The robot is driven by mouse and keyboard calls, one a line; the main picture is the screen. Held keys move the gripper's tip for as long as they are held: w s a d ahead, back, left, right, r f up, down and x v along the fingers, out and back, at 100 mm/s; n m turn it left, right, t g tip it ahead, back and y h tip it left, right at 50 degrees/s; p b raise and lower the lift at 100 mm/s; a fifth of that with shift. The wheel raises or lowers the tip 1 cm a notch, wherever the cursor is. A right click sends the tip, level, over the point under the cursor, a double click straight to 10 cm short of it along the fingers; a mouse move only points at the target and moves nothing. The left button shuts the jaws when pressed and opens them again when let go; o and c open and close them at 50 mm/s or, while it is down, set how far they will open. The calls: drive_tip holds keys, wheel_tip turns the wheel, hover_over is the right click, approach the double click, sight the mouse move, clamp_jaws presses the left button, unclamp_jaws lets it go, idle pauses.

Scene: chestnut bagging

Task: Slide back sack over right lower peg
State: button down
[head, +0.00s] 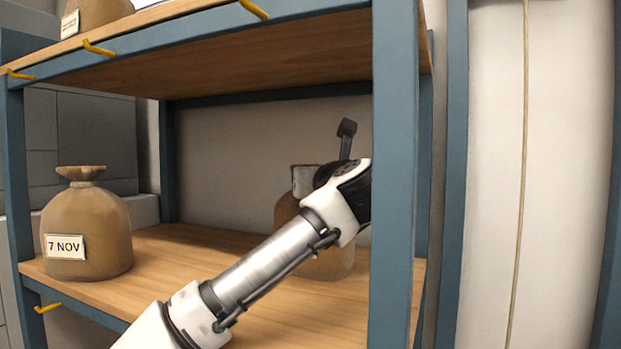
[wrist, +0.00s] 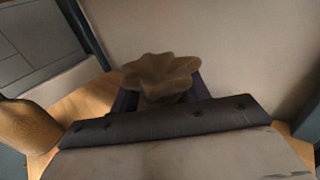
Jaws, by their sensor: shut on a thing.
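The back sack (head: 338,264), brown and bulging, is on the right part of the lower shelf, largely hidden behind my arm in the head view. In the wrist view its ruffled top (wrist: 162,76) rises between the dark fingers of my gripper (wrist: 161,99). My gripper is shut on the sack's neck. In the head view the fingers are hidden by the wrist. I cannot tell whether the sack's base touches the shelf. One yellow lower peg (head: 48,307) shows at the shelf's left front; no right lower peg is seen.
A sack labelled "7 NOV" (head: 88,235) stands at the lower shelf's left. A blue upright (head: 393,180) is close right of my wrist. The upper shelf (head: 260,72) overhangs, with several yellow pegs (head: 98,48) on its front edge. Bare board (head: 180,250) lies between the lower sacks.

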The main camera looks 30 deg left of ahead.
drive_tip(key=c, duration=0.6)
unclamp_jaws()
drive_tip(key=shift+d, duration=0.15)
